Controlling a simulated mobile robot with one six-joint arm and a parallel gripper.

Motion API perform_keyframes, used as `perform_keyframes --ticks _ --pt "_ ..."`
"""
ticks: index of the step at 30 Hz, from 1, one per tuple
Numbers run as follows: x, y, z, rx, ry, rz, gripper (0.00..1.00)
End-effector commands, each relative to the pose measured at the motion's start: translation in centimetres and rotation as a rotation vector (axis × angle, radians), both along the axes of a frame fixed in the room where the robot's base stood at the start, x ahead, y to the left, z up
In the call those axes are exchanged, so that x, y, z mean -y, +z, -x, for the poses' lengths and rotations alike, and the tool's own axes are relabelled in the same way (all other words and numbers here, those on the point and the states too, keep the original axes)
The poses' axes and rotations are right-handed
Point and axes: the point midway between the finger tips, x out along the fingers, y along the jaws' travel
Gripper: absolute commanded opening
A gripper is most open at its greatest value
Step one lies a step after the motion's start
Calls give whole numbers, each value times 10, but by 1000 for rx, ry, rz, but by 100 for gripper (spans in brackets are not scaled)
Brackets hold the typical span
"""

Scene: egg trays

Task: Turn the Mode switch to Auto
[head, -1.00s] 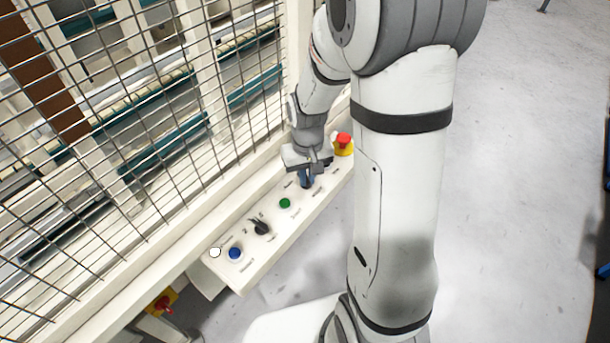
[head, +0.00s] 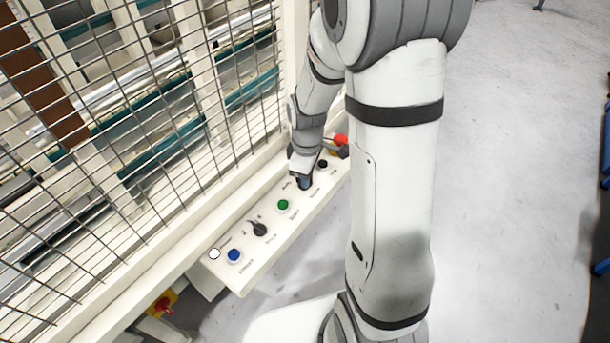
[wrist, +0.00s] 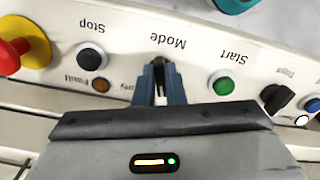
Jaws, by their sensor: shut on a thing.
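The Mode switch (wrist: 158,66) is a small dark knob on the pale control panel, with the "Mode" label beside it upside down in the wrist view. My gripper (wrist: 158,78) is shut on the knob, with one blue-grey finger on each side. Only the knob's end shows between the fingertips. In the head view my gripper (head: 304,184) reaches down to the panel (head: 275,238) and hides the switch. I cannot read which position the switch points to.
A green Start button (wrist: 222,83) and a black Stop button (wrist: 91,57) flank the switch. A red emergency stop (wrist: 12,55) on yellow, a black selector (head: 260,229) and a blue button (head: 234,255) are also on the panel. Wire fencing (head: 130,130) stands behind it.

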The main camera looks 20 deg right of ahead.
Motion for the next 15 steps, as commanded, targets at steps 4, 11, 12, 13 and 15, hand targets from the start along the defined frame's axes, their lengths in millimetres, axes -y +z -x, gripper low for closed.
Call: perform_keyframes --ticks 4,11,12,13,15 --pt "-1 0 0 -1 124 -2 0" --pt "-1 0 -1 -1 277 -2 0" --pt "-1 0 -1 -1 297 -2 0" --pt "-1 0 -1 -1 312 -2 0" --pt "-1 0 -2 -1 340 -2 0"
